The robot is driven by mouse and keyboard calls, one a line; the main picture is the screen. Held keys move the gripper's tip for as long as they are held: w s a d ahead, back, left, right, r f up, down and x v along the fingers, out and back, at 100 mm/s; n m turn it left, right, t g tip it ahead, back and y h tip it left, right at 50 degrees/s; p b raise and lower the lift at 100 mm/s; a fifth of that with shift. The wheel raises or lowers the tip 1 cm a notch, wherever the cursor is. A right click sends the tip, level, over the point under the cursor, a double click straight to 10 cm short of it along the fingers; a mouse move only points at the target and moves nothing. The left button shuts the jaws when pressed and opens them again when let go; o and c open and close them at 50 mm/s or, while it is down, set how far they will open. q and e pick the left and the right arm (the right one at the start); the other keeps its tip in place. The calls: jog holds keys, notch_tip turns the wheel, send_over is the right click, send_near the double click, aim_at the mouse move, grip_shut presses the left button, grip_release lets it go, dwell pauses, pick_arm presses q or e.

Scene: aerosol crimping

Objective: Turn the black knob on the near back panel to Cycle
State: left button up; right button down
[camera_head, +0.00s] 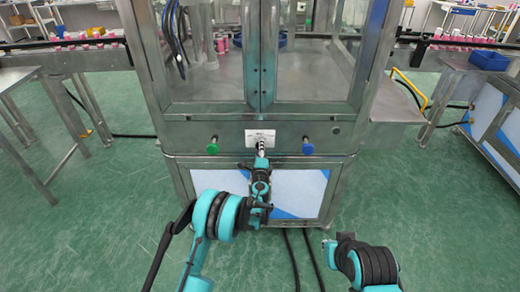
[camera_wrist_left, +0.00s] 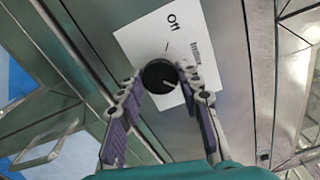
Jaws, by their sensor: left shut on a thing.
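The black knob (camera_wrist_left: 159,77) sits on a white label plate (camera_wrist_left: 190,45) in the left wrist view. "Off" is printed on the plate; another word beside it is too small to read surely. A pale pointer line on the knob points toward the lower right of that view. My left gripper (camera_wrist_left: 160,80) is shut on the knob, one finger on each side. In the head view my left gripper (camera_head: 261,152) reaches the white plate (camera_head: 260,137) on the steel panel and mostly hides the knob. My right gripper (camera_head: 337,243) is low at right, away from the panel; its fingers are unclear.
A green button (camera_head: 213,146) is left of the plate and a blue button (camera_head: 308,147) right of it. The glazed steel machine cabinet (camera_head: 262,60) rises above. Conveyors with pink-topped items (camera_head: 85,42) run on both sides. Green floor (camera_head: 130,215) is open in front, with black cables.

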pick_arm(q)
jog(key=o, duration=1.2)
jog(key=shift+d, duration=0.1)
jog(key=shift+c, duration=0.2)
jog(key=shift+s, duration=0.1)
jog(key=s, duration=1.1)
jog(key=shift+s, duration=0.4)
